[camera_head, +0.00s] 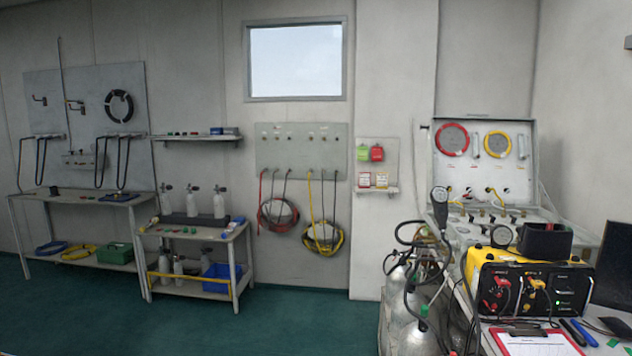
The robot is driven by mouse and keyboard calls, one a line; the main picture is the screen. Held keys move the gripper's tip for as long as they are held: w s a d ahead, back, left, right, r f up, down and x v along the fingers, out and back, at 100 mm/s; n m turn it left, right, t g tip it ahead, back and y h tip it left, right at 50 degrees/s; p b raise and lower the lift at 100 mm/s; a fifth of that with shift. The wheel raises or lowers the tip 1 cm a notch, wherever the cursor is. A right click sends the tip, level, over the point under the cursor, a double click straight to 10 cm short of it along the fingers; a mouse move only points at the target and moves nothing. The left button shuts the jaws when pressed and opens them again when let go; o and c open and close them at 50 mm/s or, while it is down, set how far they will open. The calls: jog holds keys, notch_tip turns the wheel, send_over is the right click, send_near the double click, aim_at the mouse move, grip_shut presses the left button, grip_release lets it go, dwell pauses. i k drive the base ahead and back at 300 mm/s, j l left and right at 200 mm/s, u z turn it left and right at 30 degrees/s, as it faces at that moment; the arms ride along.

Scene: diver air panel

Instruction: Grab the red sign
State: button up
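A small red sign (377,153) hangs on a pale board (391,152) on the wall, right of the middle of the picture. A green sign (362,152) of similar size hangs directly to its left. My gripper is not in view, and nothing hides the red sign.
An open air panel case (484,128), a yellow-black unit (528,283), a clipboard (532,342) and grey cylinders (404,322) crowd the right. Hose coils (324,238) hang on the wall. A low bench (190,232) stands left. The green floor (290,320) in the middle is clear.

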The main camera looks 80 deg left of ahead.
aim_at(365, 176)
jog(key=u, duration=2.25)
jog(key=i+u, duration=0.2)
jog(key=i, duration=0.35)
jog(key=i+l, duration=0.1)
jog(key=i, duration=3.3)
